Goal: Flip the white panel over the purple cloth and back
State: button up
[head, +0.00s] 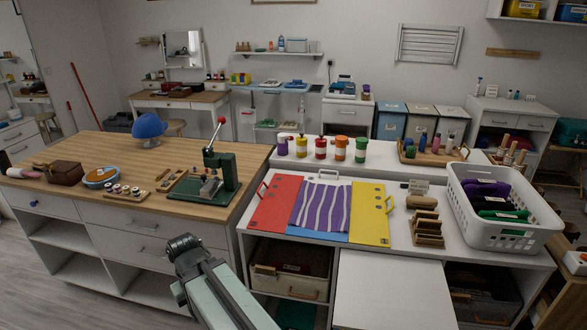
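A purple cloth with wavy white stripes (322,209) lies flat on a folding board on the white counter. The board has a red panel (272,208) at its left and a yellow panel (370,222) at its right. A blue part (320,237) shows along the cloth's near edge. A pale handle (328,172) stands at the cloth's far edge, where a narrow whitish strip shows; I cannot clearly make out the white panel's outline. My arm rises from the bottom edge, left of the board and apart from it. My gripper's fingers are not visible.
A white basket (503,228) with dark cloths and a wooden rack (427,228) stand right of the board. Several coloured jars (321,148) stand behind it. A green press (212,175) stands on the wooden counter at left. A white panel-like front (393,291) is below.

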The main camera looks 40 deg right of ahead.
aim_at(318, 181)
jog(key=u, duration=0.3)
jog(key=i, duration=0.7)
jog(key=z, duration=2)
